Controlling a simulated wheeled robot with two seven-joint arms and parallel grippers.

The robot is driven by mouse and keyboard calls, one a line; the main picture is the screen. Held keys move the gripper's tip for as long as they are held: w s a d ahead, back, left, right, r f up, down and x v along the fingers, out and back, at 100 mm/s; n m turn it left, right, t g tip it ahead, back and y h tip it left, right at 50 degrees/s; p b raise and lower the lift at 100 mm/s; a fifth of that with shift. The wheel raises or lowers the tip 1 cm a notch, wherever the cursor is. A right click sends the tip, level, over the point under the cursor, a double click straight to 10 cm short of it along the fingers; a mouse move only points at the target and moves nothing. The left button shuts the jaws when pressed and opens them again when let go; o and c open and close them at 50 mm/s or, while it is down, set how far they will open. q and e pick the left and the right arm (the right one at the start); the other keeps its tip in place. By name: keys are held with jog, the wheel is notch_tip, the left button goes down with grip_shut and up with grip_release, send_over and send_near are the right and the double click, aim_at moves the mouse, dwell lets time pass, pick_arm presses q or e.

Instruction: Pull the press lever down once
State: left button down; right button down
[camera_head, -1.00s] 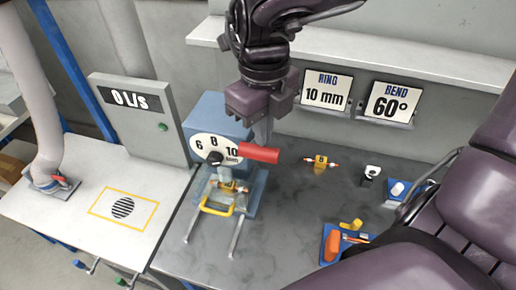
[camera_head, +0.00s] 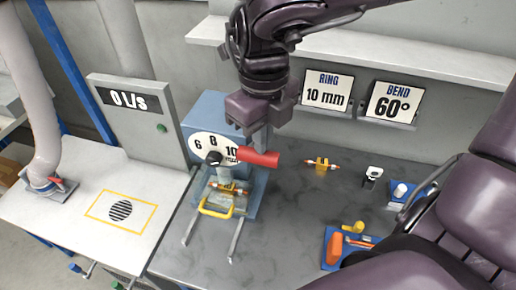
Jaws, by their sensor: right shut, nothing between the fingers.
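The press (camera_head: 205,118) is a blue box with a white dial marked 6, 8 and 10. Its lever has a red handle (camera_head: 259,157) that sticks out to the right of the dial. My right gripper (camera_head: 257,143) comes down from above with its fingers at the handle; I cannot tell whether they touch it. The gripper is shut and holds nothing. A brass fitting (camera_head: 232,190) sits in the press below the dial, behind a yellow pull handle (camera_head: 214,210). My left gripper is not in view.
A panel (camera_head: 150,125) reading 0 L/s stands left of the press. Signs for ring 10 mm (camera_head: 325,90) and bend 60° (camera_head: 393,103) hang behind. Another brass fitting (camera_head: 321,166) and blue trays (camera_head: 336,245) lie to the right. The dark tabletop (camera_head: 295,215) is clear in the middle.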

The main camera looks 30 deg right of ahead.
jog(key=shift+s+a+f+b, duration=0.2)
jog(key=shift+f+b, duration=0.25)
jog(key=shift+f, duration=0.1)
jog(key=shift+s+a+f+b, duration=0.2)
jog(key=shift+f+b, duration=0.25)
jog(key=shift+f, duration=0.15)
jog(key=shift+s+a+f+b, duration=0.2)
jog(key=shift+f+b, duration=0.35)
jog(key=shift+s+a+f+b, duration=0.15)
jog(key=shift+a+f+b, duration=0.05)
jog(key=shift+f+b, duration=0.35)
jog(key=shift+s+a+f+b, duration=0.15)
jog(key=shift+f+b, duration=0.45)
jog(key=shift+s+a+f+b, duration=0.1)
jog(key=shift+a+f+b, duration=0.05)
jog(key=shift+f+b, duration=0.45)
jog(key=shift+f, duration=0.1)
jog(key=shift+s+a+f+b, duration=0.1)
jog(key=shift+f+b, duration=0.5)
jog(key=shift+s+a+f+b, duration=0.1)
jog(key=shift+f+b, duration=0.45)
